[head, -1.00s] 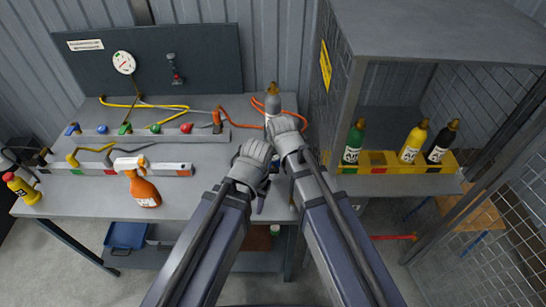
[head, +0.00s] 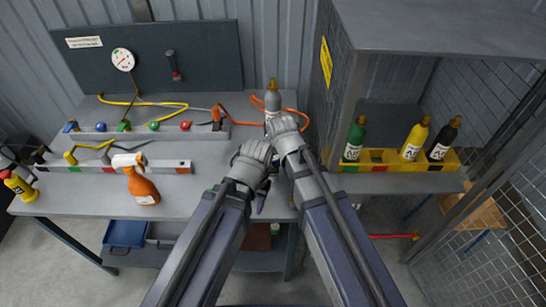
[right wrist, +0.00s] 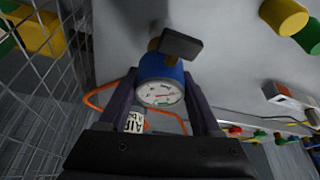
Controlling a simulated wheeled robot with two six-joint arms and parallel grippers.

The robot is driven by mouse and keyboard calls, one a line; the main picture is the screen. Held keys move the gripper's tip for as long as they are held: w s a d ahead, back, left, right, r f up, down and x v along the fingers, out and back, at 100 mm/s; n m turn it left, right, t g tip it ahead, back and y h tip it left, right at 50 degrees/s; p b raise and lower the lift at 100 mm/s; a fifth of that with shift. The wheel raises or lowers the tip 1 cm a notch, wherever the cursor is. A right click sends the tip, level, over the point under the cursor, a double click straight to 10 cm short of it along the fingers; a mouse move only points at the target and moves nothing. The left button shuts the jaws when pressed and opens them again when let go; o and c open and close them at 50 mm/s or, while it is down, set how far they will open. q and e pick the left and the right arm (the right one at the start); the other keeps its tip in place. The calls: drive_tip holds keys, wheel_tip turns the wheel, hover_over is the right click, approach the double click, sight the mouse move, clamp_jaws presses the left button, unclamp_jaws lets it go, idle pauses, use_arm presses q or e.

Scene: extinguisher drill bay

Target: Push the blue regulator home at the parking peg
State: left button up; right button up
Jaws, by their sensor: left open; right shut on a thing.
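The blue regulator (right wrist: 160,78), with a round white gauge face, sits between the two fingers of my right gripper (right wrist: 160,98), which is shut on it. In the head view the right hand (head: 283,128) hides the regulator, just in front of a grey bottle (head: 272,98) on the bench. My left gripper (head: 264,188) is open and low, near the bench's front edge, to the left of the right arm.
An orange hose (head: 240,114) curves behind the right hand. A rail with coloured knobs (head: 140,132) and an orange spray bottle (head: 142,185) stand at left. A yellow rack (head: 378,157) holds green, yellow and black bottles at right, beside a mesh cage.

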drive_tip(key=shift+f+b, duration=0.8)
idle(0.4)
drive_tip(key=o, duration=1.5)
drive_tip(key=shift+r, duration=0.1)
drive_tip(key=p+v, duration=0.7)
drive_tip(key=shift+s+r, duration=0.25)
drive_tip(key=shift+r, duration=0.1)
drive_tip(key=shift+s+f, duration=0.1)
